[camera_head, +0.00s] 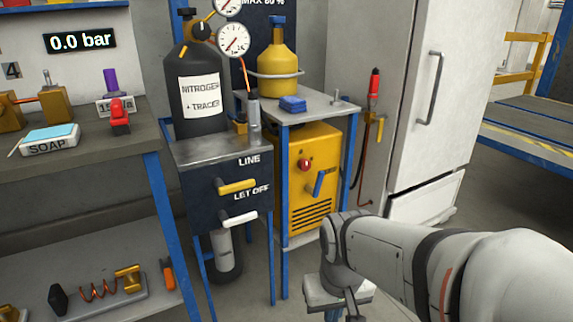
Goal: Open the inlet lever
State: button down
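No label reading "inlet" is legible, so I cannot tell which lever bears that name. A blue lever (319,183) sits tilted on the front of the yellow machine (301,150), right of a red knob (305,165). A yellow lever (237,187) lies nearly level under the word LINE on the dark panel (205,197). A white lever (239,219) lies below it, under LET OFF. My gripper (340,316) is at the bottom edge, below and in front of the yellow machine, apart from the levers. Its fingers are cut off by the frame.
A black nitrogen cylinder (197,112) with gauges stands behind the panel. A yellow cylinder (277,65) and blue block (293,104) are on the stand (325,106). A white fridge (425,90) stands right. A workbench (70,160) is left. Blue stand legs flank the levers.

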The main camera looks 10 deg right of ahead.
aim_at(314, 192)
jog(key=i, duration=1)
